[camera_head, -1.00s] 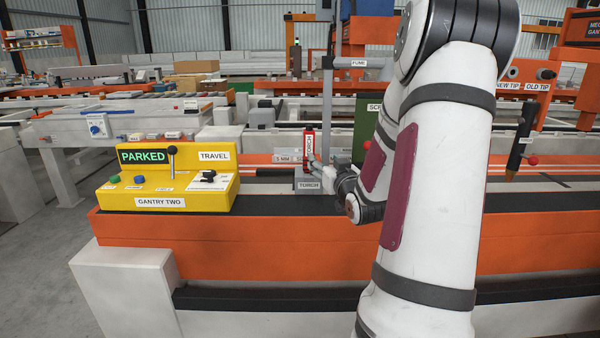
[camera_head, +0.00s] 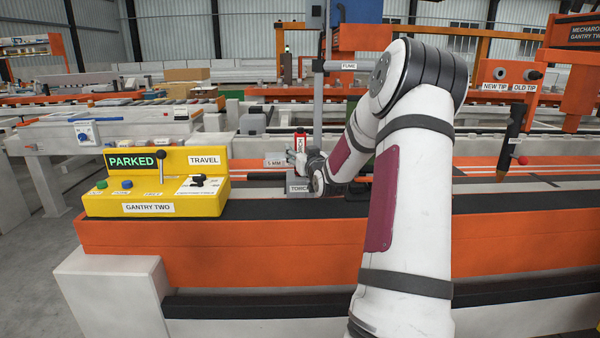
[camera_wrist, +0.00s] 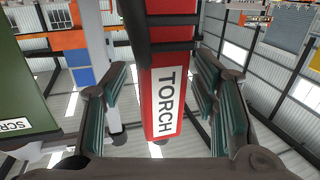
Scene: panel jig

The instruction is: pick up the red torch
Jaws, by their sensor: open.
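The red torch (camera_head: 300,140) stands upright at its grey holder labelled TORCH (camera_head: 297,186), on the orange gantry bed. My arm hides part of the torch and the holder in the head view. In the wrist view the red torch (camera_wrist: 166,95), with a white TORCH label, fills the middle of the picture. Gaps show between the pads and the torch. In the head view my gripper (camera_head: 298,160) is at the torch and looks small.
A yellow GANTRY TWO control box (camera_head: 155,182) with levers stands left of the torch and reads PARKED. A grey post labelled FUME (camera_head: 318,105) rises close behind the torch. A black torch-like tool (camera_head: 511,145) hangs at the right. A green SCRAP-like box (camera_wrist: 25,90) shows beside my gripper.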

